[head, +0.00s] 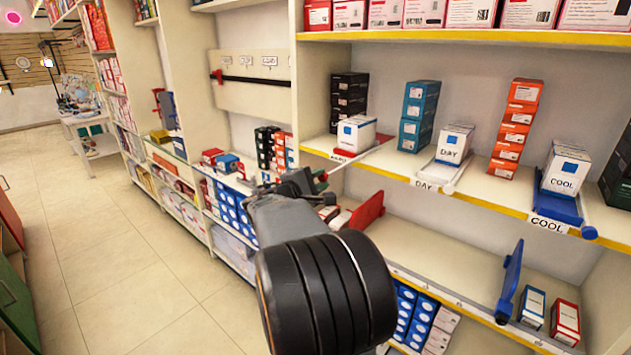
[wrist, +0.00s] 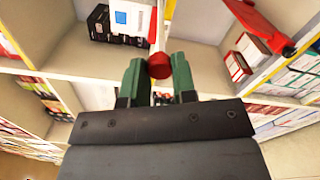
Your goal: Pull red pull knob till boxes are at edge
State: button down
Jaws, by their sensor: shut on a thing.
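The red pull knob (wrist: 159,66) sits between the two green fingers of my gripper (wrist: 158,82) in the wrist view, at the end of a pale rod. My gripper is shut on it. In the head view my gripper (head: 320,182) is at the front edge of the middle shelf, and the knob is mostly hidden there. A red slide tray (head: 372,147) lies on that shelf behind the gripper. A white box with a blue square (head: 354,133) stands upright on the tray, set back from the yellow edge; it also shows in the wrist view (wrist: 130,18).
Black boxes (head: 348,103) stand behind the white box. To the right are a DAY box (head: 454,143) on a white slide and a COOL box (head: 566,167) on a blue slide. A red panel (head: 367,210) sticks out below. The floor (head: 120,255) at left is clear.

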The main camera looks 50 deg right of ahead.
jog(key=c, duration=0.9)
grip_release()
jog(key=a+b, duration=0.2)
jog(key=a, duration=1.2)
